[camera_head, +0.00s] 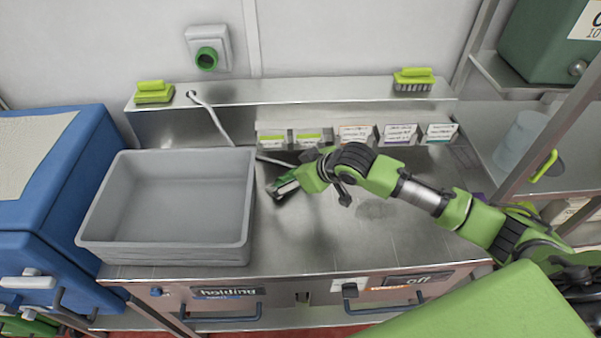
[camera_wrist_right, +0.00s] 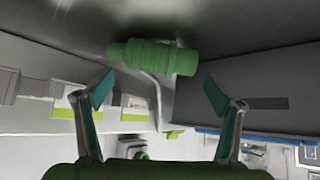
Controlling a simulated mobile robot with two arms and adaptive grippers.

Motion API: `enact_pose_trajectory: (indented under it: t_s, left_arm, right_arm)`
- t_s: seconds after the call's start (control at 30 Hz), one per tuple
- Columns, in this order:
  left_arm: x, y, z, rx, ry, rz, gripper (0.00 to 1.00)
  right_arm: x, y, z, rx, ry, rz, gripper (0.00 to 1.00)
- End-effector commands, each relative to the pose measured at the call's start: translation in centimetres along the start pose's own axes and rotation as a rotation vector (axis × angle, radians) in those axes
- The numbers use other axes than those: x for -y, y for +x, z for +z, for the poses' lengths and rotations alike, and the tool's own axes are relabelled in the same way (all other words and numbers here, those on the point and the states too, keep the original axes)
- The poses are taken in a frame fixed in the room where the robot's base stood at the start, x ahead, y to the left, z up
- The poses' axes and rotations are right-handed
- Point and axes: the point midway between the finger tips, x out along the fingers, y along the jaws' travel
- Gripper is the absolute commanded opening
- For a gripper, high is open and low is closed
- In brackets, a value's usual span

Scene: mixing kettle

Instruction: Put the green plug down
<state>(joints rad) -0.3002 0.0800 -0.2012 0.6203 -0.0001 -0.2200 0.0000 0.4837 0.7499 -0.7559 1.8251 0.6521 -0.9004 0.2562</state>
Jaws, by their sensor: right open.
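The green plug (camera_wrist_right: 152,57) shows in the right wrist view as a ribbed green cylinder lying across the view against the steel surface, with a pale cable running from it. My right gripper (camera_wrist_right: 160,92) is open, its teal-padded fingers spread on either side of the plug and apart from it. In the head view my right gripper (camera_head: 278,190) is low over the counter (camera_head: 330,240), close to the right wall of the grey bin. There the arm and fingers largely hide the plug. My left gripper is not in view.
The grey bin (camera_head: 165,250) fills the counter's left side. A green-ringed wall socket (camera_head: 207,59) is above. A shelf holds two green brushes (camera_head: 153,92) (camera_head: 413,80). Labelled boxes (camera_head: 355,134) line the back. The counter's front middle is clear.

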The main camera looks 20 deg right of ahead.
Motion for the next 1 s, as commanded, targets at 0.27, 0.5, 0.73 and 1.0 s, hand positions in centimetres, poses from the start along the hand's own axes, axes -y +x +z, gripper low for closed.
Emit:
enact_pose_trajectory:
  t_s: [0.27, 0.5, 0.73, 1.0]
  left_arm:
    - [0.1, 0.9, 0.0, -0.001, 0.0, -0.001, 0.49]
    - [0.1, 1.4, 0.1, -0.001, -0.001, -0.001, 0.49]
    - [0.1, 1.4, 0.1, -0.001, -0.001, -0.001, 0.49]
    - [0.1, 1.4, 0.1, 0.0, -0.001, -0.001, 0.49]
  right_arm:
    - [0.0, -5.5, 0.2, 0.002, -0.006, 0.002, 0.86]
    - [-0.1, -9.8, 0.1, 0.002, -0.002, 0.002, 0.86]
    - [0.0, -11.2, 0.1, 0.003, 0.0, 0.0, 0.86]
    - [0.0, -11.2, 0.1, 0.002, 0.0, 0.0, 0.86]
